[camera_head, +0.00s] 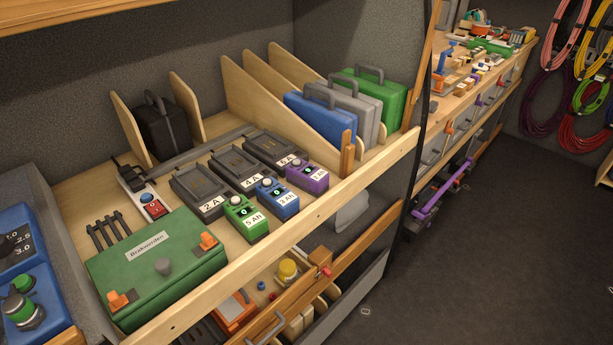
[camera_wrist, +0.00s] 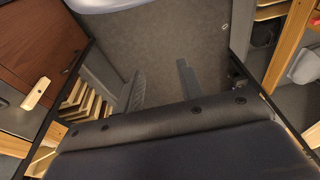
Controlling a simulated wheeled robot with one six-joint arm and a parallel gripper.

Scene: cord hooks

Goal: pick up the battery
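Three battery packs stand in a row on the wooden shelf in the head view: a green one (camera_head: 245,217) labelled 5 Ah, a blue one (camera_head: 277,198) labelled 3 Ah and a purple one (camera_head: 307,177) whose label I cannot read surely. Each is in front of a dark charger; the left charger (camera_head: 201,190) is marked 2 A, the middle one (camera_head: 237,167) 4 A. My gripper (camera_wrist: 160,86) shows only in the wrist view. Its two grey fingers are apart with bare floor behind them, nothing between. No battery shows in that view.
A green box (camera_head: 150,280) labelled Brakvorden stands left of the batteries, by a power strip (camera_head: 145,197). A raised wooden lip (camera_head: 300,223) runs along the shelf's front. Blue, grey and green cases (camera_head: 365,98) stand between dividers at right. The grey floor (camera_head: 500,230) is mostly clear.

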